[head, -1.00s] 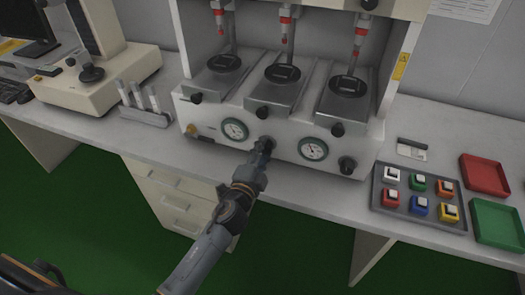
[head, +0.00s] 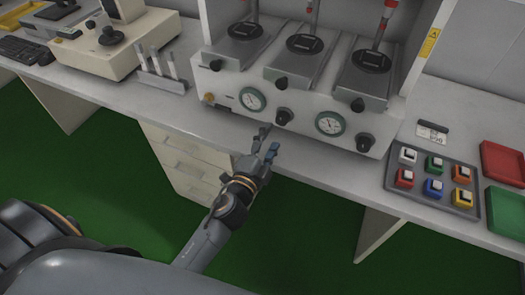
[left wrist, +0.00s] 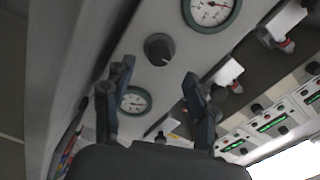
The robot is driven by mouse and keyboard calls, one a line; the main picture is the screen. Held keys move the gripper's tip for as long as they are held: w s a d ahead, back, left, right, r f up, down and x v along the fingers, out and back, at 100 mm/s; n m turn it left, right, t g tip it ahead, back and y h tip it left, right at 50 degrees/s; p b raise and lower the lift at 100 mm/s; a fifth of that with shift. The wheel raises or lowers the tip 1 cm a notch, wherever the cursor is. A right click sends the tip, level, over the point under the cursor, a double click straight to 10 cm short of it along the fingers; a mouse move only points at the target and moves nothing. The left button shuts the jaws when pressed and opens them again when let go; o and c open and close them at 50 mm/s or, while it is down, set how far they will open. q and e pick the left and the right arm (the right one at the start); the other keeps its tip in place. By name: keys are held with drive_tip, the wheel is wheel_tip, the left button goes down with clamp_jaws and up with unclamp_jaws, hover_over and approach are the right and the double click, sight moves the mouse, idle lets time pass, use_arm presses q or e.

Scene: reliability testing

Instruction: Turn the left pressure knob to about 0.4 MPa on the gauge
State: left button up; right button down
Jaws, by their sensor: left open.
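The left pressure knob (head: 283,116) is a black knob on the white machine's front panel, between two round gauges. The left gauge (head: 252,99) has a white dial and dark green rim; its reading is too small to tell. My left gripper (head: 268,140) is open and empty, in front of and slightly below the knob, apart from it. In the left wrist view the knob (left wrist: 158,48) shows just beyond the open fingers (left wrist: 156,74). The left gauge (left wrist: 212,8) is cut by the top edge there. My right gripper is out of view.
The right gauge (head: 330,123) and right knob (head: 365,143) are on the same panel. A grey tray (head: 390,196) of colored buttons stands to the right, beside red (head: 503,158) and green trays. A rack of tubes (head: 160,82) stands left. The bench strip before the panel is clear.

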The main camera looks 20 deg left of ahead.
use_arm(q)
drive_tip(key=s, duration=0.5)
drive_tip(key=shift+a, duration=0.1)
idle(0.3)
drive_tip(key=s+f+n+g+p, duration=0.1)
drive_tip(key=s+f+n+g, duration=0.4)
drive_tip(key=f, duration=1.2)
drive_tip(key=s+f+n+g+p, duration=0.1)
drive_tip(key=s+f+g, duration=0.45)
drive_tip(key=f, duration=1.15)
drive_tip(key=s+a+f+n+g, duration=0.2)
drive_tip(key=s+f, duration=0.3)
drive_tip(key=s, duration=0.4)
drive_tip(key=s+a+f+n+g, duration=0.1)
drive_tip(key=s+f, duration=0.4)
drive_tip(key=s, duration=0.5)
drive_tip(key=s+a+f+n+g, duration=0.2)
drive_tip(key=s+f, duration=0.3)
drive_tip(key=s, duration=0.4)
drive_tip(key=shift+s+a+n+g+y+p, duration=0.2)
drive_tip(key=shift+a+n+g+y+p, duration=0.15)
drive_tip(key=shift+n+g, duration=0.4)
